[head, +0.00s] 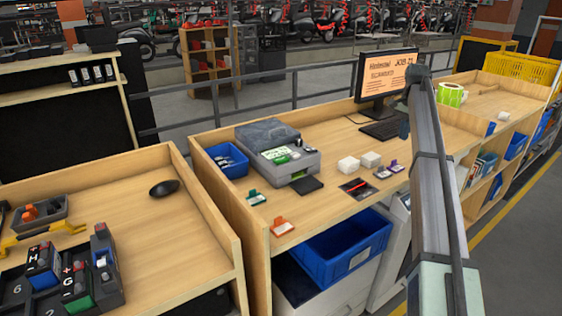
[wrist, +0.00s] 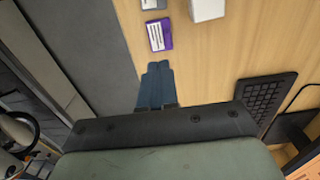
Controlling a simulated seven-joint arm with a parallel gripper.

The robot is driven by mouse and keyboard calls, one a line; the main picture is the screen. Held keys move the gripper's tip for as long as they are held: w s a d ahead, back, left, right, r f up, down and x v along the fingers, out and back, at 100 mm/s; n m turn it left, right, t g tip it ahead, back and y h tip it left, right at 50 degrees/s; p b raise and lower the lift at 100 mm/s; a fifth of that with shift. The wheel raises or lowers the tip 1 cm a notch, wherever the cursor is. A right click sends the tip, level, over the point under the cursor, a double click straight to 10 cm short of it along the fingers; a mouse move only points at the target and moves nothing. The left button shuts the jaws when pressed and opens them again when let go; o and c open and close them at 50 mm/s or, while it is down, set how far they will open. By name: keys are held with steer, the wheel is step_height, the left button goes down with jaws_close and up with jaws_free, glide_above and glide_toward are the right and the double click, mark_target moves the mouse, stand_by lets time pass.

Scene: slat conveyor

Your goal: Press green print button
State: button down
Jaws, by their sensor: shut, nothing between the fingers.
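A grey printer (head: 288,165) with a dark grey top stands on the wooden bench left of centre in the head view. A small panel with green and white areas (head: 276,154) is on its front top; I cannot make out a separate button there. The printer is not in the wrist view. My gripper (wrist: 158,66) is shut and empty, its blue-grey fingers together over the bench near a purple-and-white card (wrist: 160,34). In the head view my gripper (head: 404,127) shows small beside the keyboard, well to the right of the printer.
White boxes (head: 348,165) and small cards (head: 382,172) lie between the printer and my arm. A monitor (head: 385,75) and keyboard (head: 386,129) stand behind. A blue bin (head: 228,160) is left of the printer. Orange (head: 282,226) and green (head: 256,197) tags lie in front.

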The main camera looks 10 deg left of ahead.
steer(key=shift+a, duration=0.1)
steer(key=s+a+n, duration=0.1)
steer(key=s+a, duration=0.2)
steer(key=a, duration=0.9)
steer(key=s+a+r+n, duration=0.1)
steer(key=s+a+n, duration=0.1)
steer(key=a, duration=1)
steer(key=s+a+r+n, duration=0.1)
steer(key=s+a, duration=0.2)
steer(key=a, duration=0.9)
steer(key=shift+s+a+r+n+t, duration=0.15)
steer(key=shift+s+a+n+t, duration=0.15)
steer(key=shift+s+a+n, duration=0.1)
steer(key=s+a+r+n+t+h, duration=0.1)
steer(key=s+a+n+t+h, duration=0.15)
steer(key=s+a, duration=0.9)
steer(key=w+d+r+n+t+h, duration=0.2)
steer(key=d+r+n+t, duration=0.2)
steer(key=d, duration=0.3)
steer(key=shift+t, duration=0.35)
steer(key=shift+w+d+h, duration=0.1)
steer(key=shift+h, duration=0.15)
